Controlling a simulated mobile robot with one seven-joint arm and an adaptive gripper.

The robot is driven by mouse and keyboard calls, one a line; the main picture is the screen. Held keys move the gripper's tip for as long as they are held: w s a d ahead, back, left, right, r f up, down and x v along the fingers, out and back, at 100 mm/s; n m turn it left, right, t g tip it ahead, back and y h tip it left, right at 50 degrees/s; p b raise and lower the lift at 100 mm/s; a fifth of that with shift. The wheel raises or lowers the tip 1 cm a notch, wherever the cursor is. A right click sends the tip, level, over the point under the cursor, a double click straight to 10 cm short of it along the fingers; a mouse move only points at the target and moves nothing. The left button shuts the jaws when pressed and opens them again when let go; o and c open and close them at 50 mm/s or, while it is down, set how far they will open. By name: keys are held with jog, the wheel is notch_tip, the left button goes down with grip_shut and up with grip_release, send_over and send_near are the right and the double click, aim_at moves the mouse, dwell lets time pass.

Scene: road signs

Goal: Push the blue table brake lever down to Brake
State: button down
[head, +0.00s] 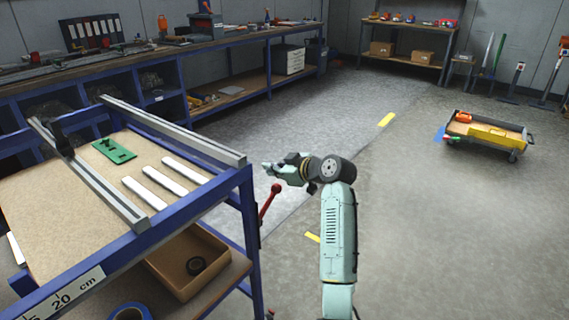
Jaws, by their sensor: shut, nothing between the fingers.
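The blue table (246,215) stands at the left, with a wooden top and metal rails. The brake lever (268,203) is a red rod with a round red knob at its upper end. It sits at the table's right front leg, tilted up and to the right. My gripper (266,168) is shut and empty. It points left, a little above the lever knob in the picture, and appears apart from it. The Brake marking cannot be made out.
A green plate (114,151) and white strips (144,193) lie on the table top. A cardboard box (185,275) is on its lower shelf. A long workbench (225,45) runs along the back. A yellow cart (490,133) stands right. The floor between is clear.

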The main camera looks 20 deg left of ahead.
aim_at(278, 187)
jog(key=shift+w+d+f+p, duration=0.1)
jog(key=shift+d+f+p, duration=0.1)
jog(key=shift+f, duration=0.4)
jog(key=shift+w+d+f+p, duration=0.1)
jog(key=shift+d+f, duration=0.15)
jog(key=shift+f, duration=0.3)
jog(key=shift+w+d+f+p, duration=0.1)
jog(key=shift+d+f, duration=0.1)
jog(key=shift+f, duration=0.4)
jog(key=shift+w+f, duration=0.1)
